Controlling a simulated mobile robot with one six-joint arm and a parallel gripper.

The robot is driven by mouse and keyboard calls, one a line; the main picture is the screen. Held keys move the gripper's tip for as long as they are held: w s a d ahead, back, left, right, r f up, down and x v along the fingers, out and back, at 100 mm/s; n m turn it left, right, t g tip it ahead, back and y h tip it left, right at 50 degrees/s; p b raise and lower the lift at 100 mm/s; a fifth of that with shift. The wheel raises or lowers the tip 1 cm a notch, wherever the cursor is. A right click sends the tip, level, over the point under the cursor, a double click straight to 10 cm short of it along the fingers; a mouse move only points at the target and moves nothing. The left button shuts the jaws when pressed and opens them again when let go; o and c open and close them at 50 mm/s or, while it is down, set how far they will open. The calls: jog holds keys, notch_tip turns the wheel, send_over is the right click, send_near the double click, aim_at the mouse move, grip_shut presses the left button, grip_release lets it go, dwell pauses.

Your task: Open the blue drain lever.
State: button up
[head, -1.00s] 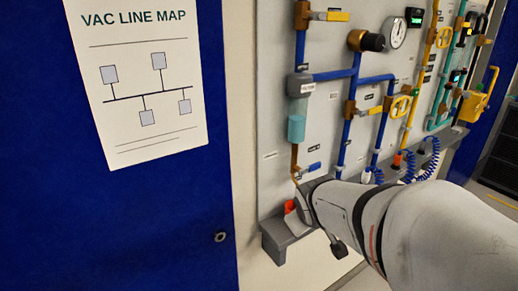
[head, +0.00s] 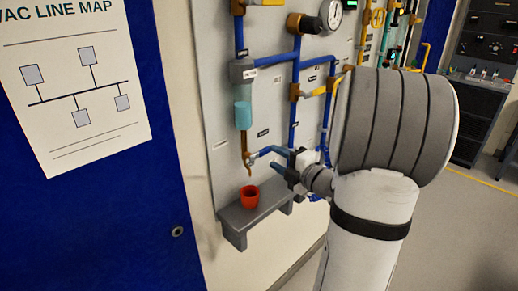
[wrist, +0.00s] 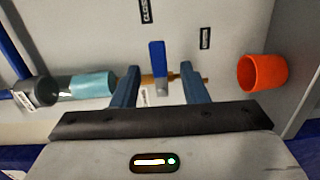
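The blue drain lever (head: 268,151) is on a brass valve below the water-blue cylinder (head: 243,115) on the panel; it sits roughly level. In the wrist view the lever (wrist: 157,62) stands between my two blue fingers, with a gap on each side. My gripper (wrist: 158,78) is open around it, and no finger visibly touches it. In the head view my gripper (head: 284,166) is at the lever's right part, close to the panel. The brass valve (wrist: 160,80) is partly hidden behind the lever and fingers.
An orange-red cup (head: 249,196) stands on a grey shelf (head: 232,222) under the drain; it is right of my fingers in the wrist view (wrist: 262,72). Blue pipes, a gauge (head: 331,14) and yellow valve handles are on the panel. Open floor (head: 450,230) lies to the right.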

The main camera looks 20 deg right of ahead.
aim_at(265, 153)
jog(key=shift+s, duration=0.1)
jog(key=shift+w+a+r+n+y, duration=0.1)
jog(key=shift+w+a+n+y, duration=0.1)
jog(key=shift+n+y, duration=0.15)
jog(key=p+x, duration=0.1)
jog(key=x, duration=0.6)
jog(key=shift+w+p, duration=0.1)
jog(key=shift+p, duration=0.25)
grip_shut()
jog(key=shift+d, duration=0.1)
